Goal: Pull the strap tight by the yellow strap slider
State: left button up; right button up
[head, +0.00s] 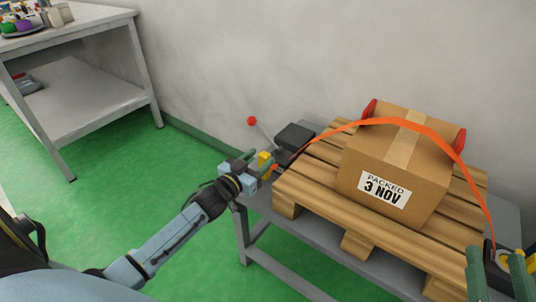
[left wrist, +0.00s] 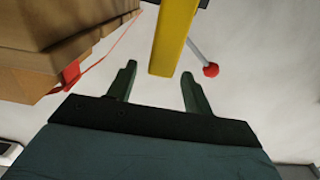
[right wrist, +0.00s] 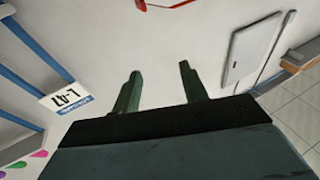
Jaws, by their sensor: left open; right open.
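The yellow strap slider (head: 264,158) is at the left end of the pallet, beside a dark block with a red-knobbed lever. It also shows in the left wrist view (left wrist: 172,40), ahead of and between the two fingers. My left gripper (head: 270,168) is open around or just short of it; contact cannot be told. The orange strap (head: 392,121) runs over the carton (head: 400,165) and down both sides, bowing above the pallet at the left. My right gripper (head: 497,255) is open at the lower right, near the strap's right end, and its fingers (right wrist: 158,78) are empty.
The carton, labelled "PACKED 3 NOV", sits on a wooden pallet (head: 345,222) on a grey stand. Red corner guards (head: 459,140) sit at its top edges. The red lever knob (head: 252,121) stands close to my left gripper. A grey table (head: 85,105) is at the back left.

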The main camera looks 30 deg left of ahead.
pick_arm(q)
jog(key=w+b, duration=0.1)
jog(key=w, duration=0.2)
jog(key=shift+d, duration=0.1)
jog(key=shift+w+d+b, duration=0.1)
jog(key=shift+w+b, duration=0.25)
jog(key=shift+w, duration=0.5)
pick_arm(e)
jog(key=shift+s+r+t+y, duration=0.2)
jog(key=shift+s+r+t, duration=0.15)
jog(key=shift+r+t, duration=0.4)
jog(key=shift+s+r+t+y, duration=0.2)
jog(key=shift+s+r+t, duration=0.1)
jog(key=shift+r+t, duration=0.5)
jog(key=shift+s+r+t+y, duration=0.2)
jog(key=shift+s+r+t, duration=0.25)
jog(key=shift+r, duration=0.45)
jog(key=shift+w, duration=0.1)
pick_arm(q)
grip_shut()
